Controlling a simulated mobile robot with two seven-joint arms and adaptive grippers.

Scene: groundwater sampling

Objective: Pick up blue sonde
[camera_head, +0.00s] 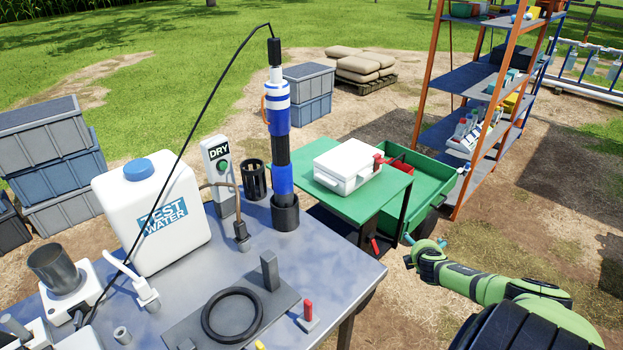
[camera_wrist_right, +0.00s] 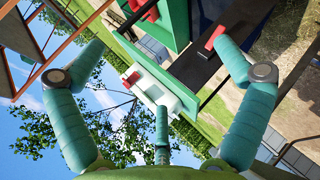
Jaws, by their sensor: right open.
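The blue sonde (camera_head: 283,180) is a tall tube with blue, white and black sections and a thin black cable at its top. It stands upright in a black cup (camera_head: 286,215) at the far right part of the grey table. My right gripper (camera_head: 426,246) is open and empty, to the right of the table and well apart from the sonde. Its spread green fingers also show in the right wrist view (camera_wrist_right: 162,52), with nothing between them. The sonde is not clearly seen in the wrist view. My left gripper is not in view.
The grey table (camera_head: 345,268) also holds a white test water jug (camera_head: 150,215), a black ring (camera_head: 232,315), a DRY sign (camera_head: 217,165) and an empty black holder (camera_head: 254,180). A green cart (camera_head: 425,175) with a white case (camera_head: 347,166) stands behind. A shelf rack (camera_head: 470,80) is at right.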

